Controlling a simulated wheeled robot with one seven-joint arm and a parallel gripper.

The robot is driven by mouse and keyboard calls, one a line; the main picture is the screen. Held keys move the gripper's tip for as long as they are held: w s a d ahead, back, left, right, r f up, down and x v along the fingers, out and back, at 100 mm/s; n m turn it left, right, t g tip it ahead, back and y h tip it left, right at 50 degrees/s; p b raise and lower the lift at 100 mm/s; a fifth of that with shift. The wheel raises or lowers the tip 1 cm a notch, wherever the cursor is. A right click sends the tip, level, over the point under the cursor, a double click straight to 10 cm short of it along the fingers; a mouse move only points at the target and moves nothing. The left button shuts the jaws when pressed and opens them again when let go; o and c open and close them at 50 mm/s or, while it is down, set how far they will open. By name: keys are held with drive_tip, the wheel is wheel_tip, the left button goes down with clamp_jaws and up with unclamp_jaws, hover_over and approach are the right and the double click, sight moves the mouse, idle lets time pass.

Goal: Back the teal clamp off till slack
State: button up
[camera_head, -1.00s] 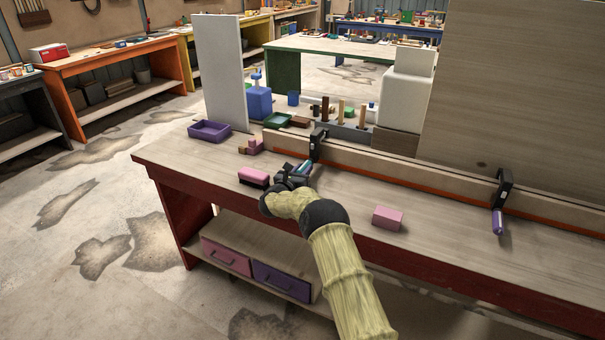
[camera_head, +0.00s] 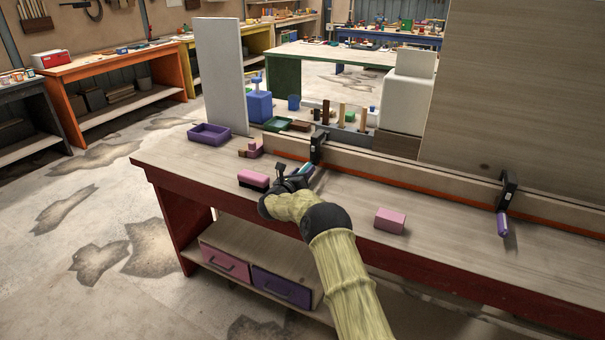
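The teal clamp has a dark bar and jaw (camera_head: 318,146) on the curved wooden stringer (camera_head: 380,167), at its left part. Its teal handle (camera_head: 306,168) points down toward me, with my gripper at its near end. My gripper (camera_head: 296,177) is small in this view and partly hidden by my own wrist. I cannot tell whether its fingers are closed around the handle. A second clamp with a purple handle (camera_head: 502,222) sits on the stringer at the right.
A pink and black block (camera_head: 253,180) lies just left of my gripper, and a pink block (camera_head: 390,220) lies to its right. A purple tray (camera_head: 208,134) is at the bench's far left corner. A tall wooden panel (camera_head: 520,90) stands behind the stringer at the right.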

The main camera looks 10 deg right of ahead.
drive_tip(key=shift+s, duration=0.1)
drive_tip(key=b+v, duration=0.1)
drive_tip(key=v, duration=1.6)
drive_tip(key=shift+a+r, duration=0.15)
